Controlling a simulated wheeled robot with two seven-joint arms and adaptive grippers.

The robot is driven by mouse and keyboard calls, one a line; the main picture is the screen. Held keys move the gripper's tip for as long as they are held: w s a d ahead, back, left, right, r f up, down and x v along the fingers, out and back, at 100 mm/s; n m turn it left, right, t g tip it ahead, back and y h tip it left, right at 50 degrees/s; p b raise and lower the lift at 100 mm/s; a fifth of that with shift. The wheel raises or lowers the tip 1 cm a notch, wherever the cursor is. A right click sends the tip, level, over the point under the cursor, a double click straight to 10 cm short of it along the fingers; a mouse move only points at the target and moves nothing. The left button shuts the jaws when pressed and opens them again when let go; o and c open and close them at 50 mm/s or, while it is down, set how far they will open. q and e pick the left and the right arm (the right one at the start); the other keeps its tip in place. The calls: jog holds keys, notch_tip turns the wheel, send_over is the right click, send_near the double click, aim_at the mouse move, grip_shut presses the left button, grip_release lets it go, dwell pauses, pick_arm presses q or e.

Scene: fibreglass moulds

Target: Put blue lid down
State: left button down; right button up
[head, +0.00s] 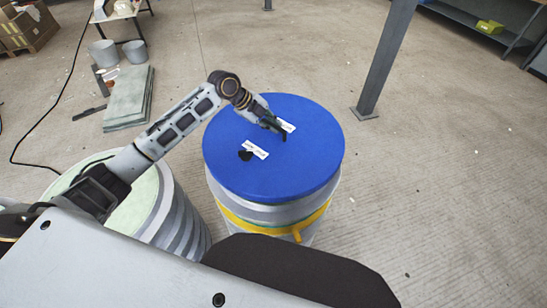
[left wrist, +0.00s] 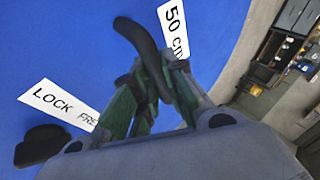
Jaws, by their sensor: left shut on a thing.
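The blue lid (head: 295,170) is a round disc over a grey cylindrical mould (head: 268,212) with a yellow band. I cannot tell whether it rests fully on the rim or is slightly raised. It carries two white labels and two black handles. My left gripper (head: 272,124) is over the far middle of the lid, shut on one black handle (left wrist: 141,40). The lid fills much of the left wrist view (left wrist: 60,50), with the labels reading "LOCK FRE…" and "50 cm". The other black handle (head: 245,156) is free. My right gripper is out of view.
A second mould (head: 175,215) with a pale green top stands just left, under my left arm. A grey post (head: 384,60) rises behind right. Flat slabs (head: 128,98) and two buckets (head: 134,52) are at the back left. The floor at right is clear.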

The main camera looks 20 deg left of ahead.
aim_at(269, 134)
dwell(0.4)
pick_arm(q)
jog(key=shift+f, duration=3)
jog(key=shift+f, duration=0.1)
notch_tip(269, 134, down, 4)
jog(key=shift+r+p, duration=0.2)
jog(key=shift+p, duration=0.1)
jog(key=c, duration=1.5)
grip_release()
jog(key=shift+s+f, duration=0.1)
jog(key=shift+o, duration=0.2)
jog(key=shift+a, duration=0.1)
